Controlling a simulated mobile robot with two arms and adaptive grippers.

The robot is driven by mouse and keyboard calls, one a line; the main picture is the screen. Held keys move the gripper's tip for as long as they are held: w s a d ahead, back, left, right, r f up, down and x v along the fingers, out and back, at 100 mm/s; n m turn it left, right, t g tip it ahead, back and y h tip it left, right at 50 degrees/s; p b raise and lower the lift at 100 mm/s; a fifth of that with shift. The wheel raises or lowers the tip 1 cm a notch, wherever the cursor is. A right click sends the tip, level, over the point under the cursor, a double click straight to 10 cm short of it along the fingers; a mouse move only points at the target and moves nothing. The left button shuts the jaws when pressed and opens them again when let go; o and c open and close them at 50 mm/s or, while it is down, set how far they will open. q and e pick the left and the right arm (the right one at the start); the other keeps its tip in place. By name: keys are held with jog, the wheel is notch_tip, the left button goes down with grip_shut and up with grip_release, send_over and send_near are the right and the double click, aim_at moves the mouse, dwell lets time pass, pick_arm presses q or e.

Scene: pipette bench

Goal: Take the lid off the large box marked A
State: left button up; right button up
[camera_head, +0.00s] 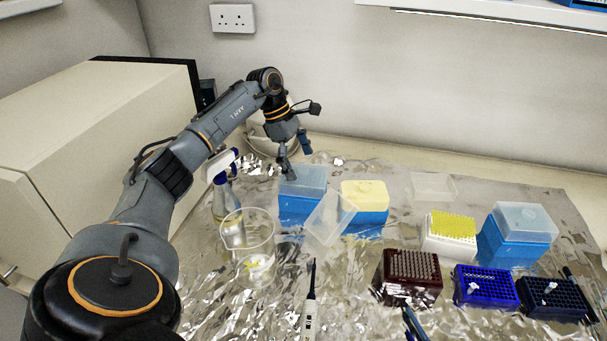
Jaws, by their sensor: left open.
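A large blue box (302,210) with a translucent lid (304,181) on it stands at centre left on the foil. Another large blue box (510,250) with a translucent lid (526,217) stands at the right. A third blue box (364,218) between them is open and shows a pale yellow top. I cannot read a letter A on any of them. My left gripper (295,160) is open, pointing down, with one finger close to the top of the left box's lid. I cannot tell whether it touches. My right gripper is not in view.
A clear loose lid (328,218) leans by the open box. A clear beaker (247,240) and a spray bottle (222,195) stand left of the boxes. A white yellow-tip rack (449,236), dark red rack (409,278) and blue racks (486,289) stand at right. A pipette (309,310) is in front.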

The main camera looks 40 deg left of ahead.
aim_at(304, 178)
pick_arm(q)
jog(key=shift+x, duration=1.4)
jog(key=c, duration=0.7)
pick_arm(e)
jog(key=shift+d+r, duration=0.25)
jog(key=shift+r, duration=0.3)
